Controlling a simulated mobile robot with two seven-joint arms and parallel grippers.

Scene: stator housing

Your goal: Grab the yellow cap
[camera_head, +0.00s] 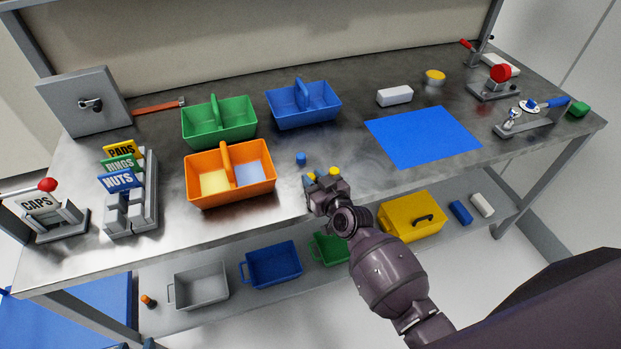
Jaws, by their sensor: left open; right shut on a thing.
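My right gripper (312,180) is at the front edge of the metal table, with its arm coming in from the lower right. It is shut on a small yellow cap (311,176), mostly hidden by the fingers. Another small yellow cap (334,171) shows just right of the fingers, partly behind the gripper. A small blue cap (301,158) stands on the table just beyond the gripper, apart from it. My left gripper is not in view.
An orange divided bin (190,182) stands left of the gripper. Green (188,131) and blue (277,117) bins are behind. A blue mat (424,136) lies to the right. A CAPS dispenser (43,214) and a labelled rack (150,190) stand left.

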